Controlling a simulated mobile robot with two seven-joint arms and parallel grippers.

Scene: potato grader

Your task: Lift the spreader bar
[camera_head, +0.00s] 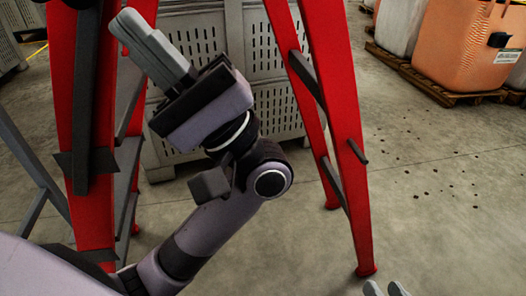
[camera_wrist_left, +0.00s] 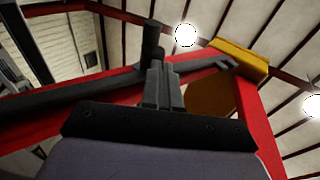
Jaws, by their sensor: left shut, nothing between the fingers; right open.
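A red stepladder (camera_head: 340,110) stands in front of me with its legs spread. In the left wrist view a long dark bar (camera_wrist_left: 70,95), which looks like the spreader bar, slants along the red frame (camera_wrist_left: 255,110). A short dark upright piece (camera_wrist_left: 152,42) stands just beyond the fingertips. My left gripper (camera_head: 128,22) is shut and empty, pointing up and left between the ladder legs; in its wrist view its fingers (camera_wrist_left: 157,68) overlap the bar, and I cannot tell whether they touch. My right gripper (camera_head: 386,285) is open at the bottom edge, mostly out of frame.
A grey slatted crate (camera_head: 265,55) stands behind the ladder. An orange bin (camera_head: 462,50) on a wooden pallet (camera_head: 460,97) is at the back right. Small dark lumps lie on the concrete at right, which is otherwise clear. A yellow ladder top (camera_wrist_left: 240,58) shows above.

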